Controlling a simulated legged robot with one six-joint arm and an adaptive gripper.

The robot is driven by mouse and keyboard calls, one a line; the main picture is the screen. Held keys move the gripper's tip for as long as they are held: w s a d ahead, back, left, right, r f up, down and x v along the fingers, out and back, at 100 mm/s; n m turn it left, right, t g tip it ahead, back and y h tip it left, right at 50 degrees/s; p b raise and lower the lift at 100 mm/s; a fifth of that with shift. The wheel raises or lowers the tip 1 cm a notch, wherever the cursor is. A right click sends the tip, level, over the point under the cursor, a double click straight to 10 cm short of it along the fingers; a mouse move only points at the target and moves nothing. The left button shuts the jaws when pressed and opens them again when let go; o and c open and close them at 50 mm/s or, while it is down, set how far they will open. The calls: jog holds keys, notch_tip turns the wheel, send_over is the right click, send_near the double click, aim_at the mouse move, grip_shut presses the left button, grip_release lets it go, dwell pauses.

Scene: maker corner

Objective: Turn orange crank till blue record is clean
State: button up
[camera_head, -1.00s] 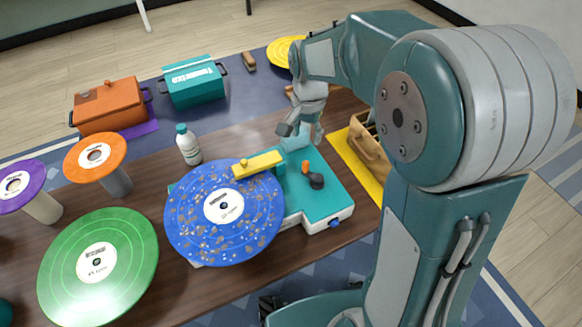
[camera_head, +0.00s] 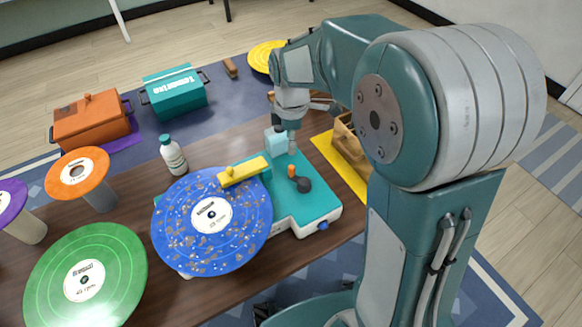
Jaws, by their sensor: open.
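The blue record (camera_head: 240,232) lies on the teal and white record cleaner (camera_head: 318,205), and brownish specks are spread over its surface. A yellow arm (camera_head: 243,171) reaches over the record's upper edge. The orange crank (camera_head: 292,171) stands on the cleaner's teal top, beside a dark round knob (camera_head: 304,185). My gripper (camera_head: 292,143) is open, pointing down just behind the crank and apart from it. A light-blue block (camera_head: 275,142) is beside my gripper's fingers; I cannot tell whether they touch.
A white bottle (camera_head: 173,157) stands behind the record. Green (camera_head: 120,270) and orange (camera_head: 78,166) records are at left. An orange box (camera_head: 90,122) and teal box (camera_head: 174,92) stand at the back. A wooden rack (camera_head: 350,140) sits on a yellow mat right of the cleaner.

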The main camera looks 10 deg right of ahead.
aim_at(291, 167)
jog(key=n, duration=0.2)
jog(key=shift+f+n, duration=0.1)
jog(key=shift+n, duration=0.2)
notch_tip(291, 167, down, 11)
jog(key=shift+r, duration=0.15)
grip_shut()
